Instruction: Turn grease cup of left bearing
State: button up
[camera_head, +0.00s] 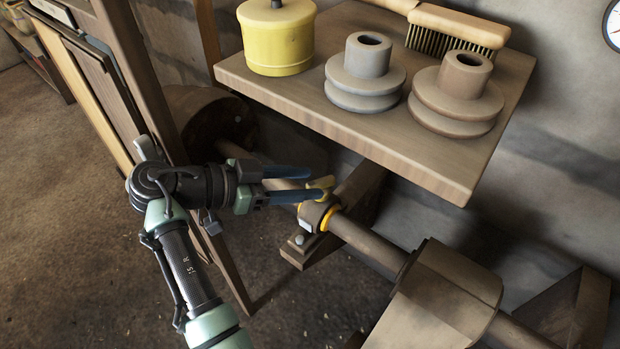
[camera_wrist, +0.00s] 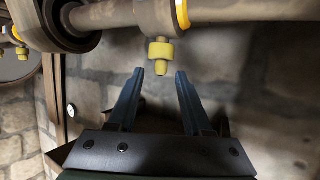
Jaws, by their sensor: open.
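A yellow grease cup (camera_head: 322,183) sits on a brown bearing (camera_head: 314,214) with yellow-orange rings, on the shaft below the shelf. My gripper (camera_head: 316,189) points right at this cup, with its blue fingers open. In the wrist view, the grease cup (camera_wrist: 160,52) is on the bearing (camera_wrist: 155,14), centred ahead of the gap between my open fingertips (camera_wrist: 160,74). The fingers appear apart from the cup on both sides. A second yellow cup (camera_wrist: 22,52) shows at the left edge of the wrist view.
The wooden shelf (camera_head: 300,115) overhangs the shaft (camera_head: 370,242) and carries a yellow tin (camera_head: 277,45), a grey pulley (camera_head: 366,75), a brown pulley (camera_head: 458,95) and a brush (camera_head: 458,28). A pulley (camera_head: 437,300) is on the shaft at lower right. A wooden frame stands left of my arm.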

jog(key=p+v, duration=0.2)
jog(key=v, duration=0.9)
jog(key=shift+f, duration=0.1)
